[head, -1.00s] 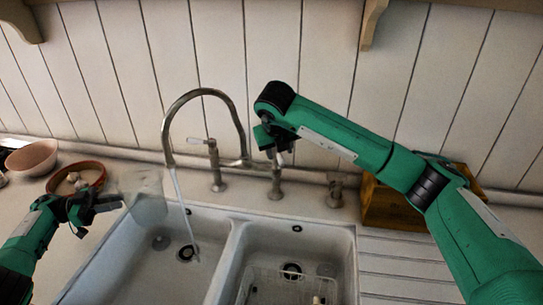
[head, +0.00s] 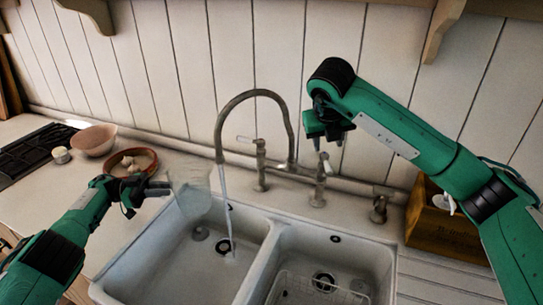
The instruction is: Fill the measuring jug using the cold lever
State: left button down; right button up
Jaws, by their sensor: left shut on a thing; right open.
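The faucet (head: 252,97) has a high curved spout, and a stream of water (head: 228,210) falls from it into the left sink basin. A lever tap with a pale handle (head: 246,140) stands left of the spout's foot. Another tap (head: 319,182) stands to its right. My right gripper (head: 324,132) is open just above and behind that right tap; contact is unclear. My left gripper (head: 152,190) is shut on the clear measuring jug (head: 191,188), holding it over the left basin's back left corner. The jug is left of the water stream, apart from it.
The double white sink (head: 265,238) has a wire rack (head: 310,290) in its right basin. A terracotta dish (head: 134,162) and a pink bowl (head: 94,140) stand left, near the hob (head: 30,152). A wooden box (head: 440,225) stands right. A short fitting (head: 379,209) stands behind the sink.

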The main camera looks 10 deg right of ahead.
pick_arm(q)
jog(key=d, duration=0.9)
jog(key=shift+s+d, duration=0.4)
jog(key=shift+a, duration=0.1)
dwell(5.1)
jog(key=a, duration=0.6)
jog(key=w+a, duration=0.1)
jog(key=a, duration=0.2)
jog(key=shift+a, duration=0.25)
jog(key=shift+s, duration=0.1)
jog(key=shift+a, duration=0.1)
